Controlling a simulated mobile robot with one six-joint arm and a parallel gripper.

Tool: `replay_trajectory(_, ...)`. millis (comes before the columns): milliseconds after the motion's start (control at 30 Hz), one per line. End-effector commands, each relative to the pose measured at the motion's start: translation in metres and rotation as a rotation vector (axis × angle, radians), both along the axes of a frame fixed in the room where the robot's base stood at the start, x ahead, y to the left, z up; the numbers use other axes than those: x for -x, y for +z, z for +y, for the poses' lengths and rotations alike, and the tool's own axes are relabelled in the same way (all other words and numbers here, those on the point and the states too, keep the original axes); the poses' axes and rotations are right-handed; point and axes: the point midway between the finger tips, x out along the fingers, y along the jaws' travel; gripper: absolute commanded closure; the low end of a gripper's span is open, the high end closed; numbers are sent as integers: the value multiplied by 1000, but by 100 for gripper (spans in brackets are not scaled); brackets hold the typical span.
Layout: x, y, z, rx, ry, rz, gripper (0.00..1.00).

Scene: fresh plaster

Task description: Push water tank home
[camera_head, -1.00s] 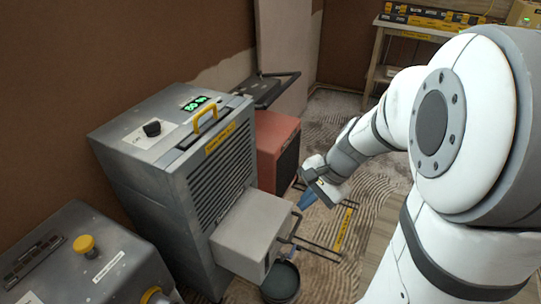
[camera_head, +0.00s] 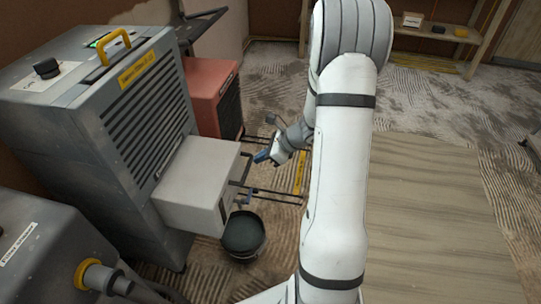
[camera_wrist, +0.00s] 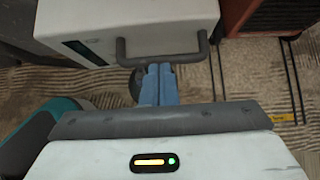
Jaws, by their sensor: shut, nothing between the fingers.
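The water tank (camera_head: 190,185) is a pale grey box that sticks out from the lower front of the grey dehumidifier (camera_head: 100,110). In the wrist view the tank (camera_wrist: 130,25) is at the top, with a dark bar handle (camera_wrist: 165,58) across its front face. My gripper (camera_head: 262,157) has blue fingers and is shut and empty, in front of the tank's front face. In the wrist view my gripper's fingertips (camera_wrist: 159,68) are right at the handle. I cannot tell whether they touch it.
A dark round bucket (camera_head: 243,234) stands on the floor below the tank's front. A red machine (camera_head: 212,95) is behind the dehumidifier, and another grey machine (camera_head: 50,250) is at lower left. Dark rails with a yellow label (camera_head: 299,172) lie right of the tank. A wooden board (camera_head: 430,200) covers floor at right.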

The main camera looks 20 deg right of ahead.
Motion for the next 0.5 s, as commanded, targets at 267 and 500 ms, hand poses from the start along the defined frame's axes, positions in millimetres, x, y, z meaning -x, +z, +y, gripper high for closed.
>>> replay_trajectory(267, -26, -25, 36, 2, 4, -3, 100)
replay_trajectory(500, -36, -23, 49, 2, 1, -1, 100)
